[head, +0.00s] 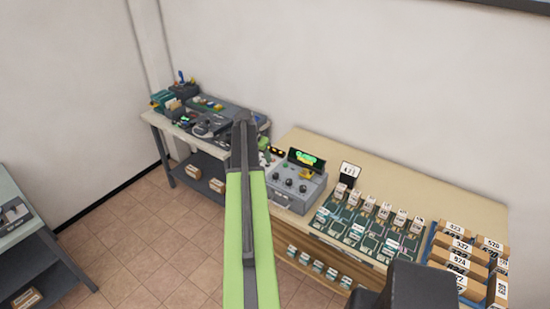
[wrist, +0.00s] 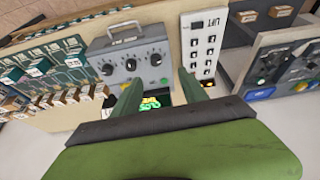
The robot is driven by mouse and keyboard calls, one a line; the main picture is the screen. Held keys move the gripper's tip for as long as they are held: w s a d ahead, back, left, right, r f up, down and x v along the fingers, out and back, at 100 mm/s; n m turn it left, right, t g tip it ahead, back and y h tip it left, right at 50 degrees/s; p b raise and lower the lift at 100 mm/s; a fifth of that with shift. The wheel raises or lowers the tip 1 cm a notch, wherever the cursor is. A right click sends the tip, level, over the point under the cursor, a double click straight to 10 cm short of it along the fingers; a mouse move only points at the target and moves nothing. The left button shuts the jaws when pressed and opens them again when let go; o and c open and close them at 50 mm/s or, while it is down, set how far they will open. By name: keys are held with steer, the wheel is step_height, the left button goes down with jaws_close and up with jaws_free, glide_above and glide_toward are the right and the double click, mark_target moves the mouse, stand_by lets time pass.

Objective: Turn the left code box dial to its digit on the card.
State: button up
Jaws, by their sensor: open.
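The grey code box (head: 312,193) stands on the wooden counter with three dark dials on its face and a lit green display (head: 306,157) behind it. Its left dial (head: 276,175) is the one nearest my arm. The wrist view shows the box (wrist: 122,52) turned around, so the left dial (wrist: 155,59) appears at its right. A small card (head: 348,171) with digits stands right of the box; its digits and the dial's setting are too small to read surely. My gripper (wrist: 158,86) is open, its green fingers apart and empty, with the box beyond them. My arm hides the gripper in the head view.
Right of the box lies a green board (head: 370,228) with several small boxes, then a blue tray (head: 432,243) of labelled cartons. A white panel marked LIFT (wrist: 203,42) stands beside the box. A cluttered bench (head: 150,118) is at the back left. Counter behind the card is clear.

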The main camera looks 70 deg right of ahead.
steer(key=s+d, duration=0.1)
steer(key=s, duration=0.1)
steer(key=b, duration=1.7)
glide_toward(275, 174)
steer(key=x, duration=0.8)
steer(key=shift+s+f, duration=0.15)
steer(key=shift+f, duration=0.3)
steer(key=shift+r+p, duration=0.1)
steer(key=shift+p, duration=0.25)
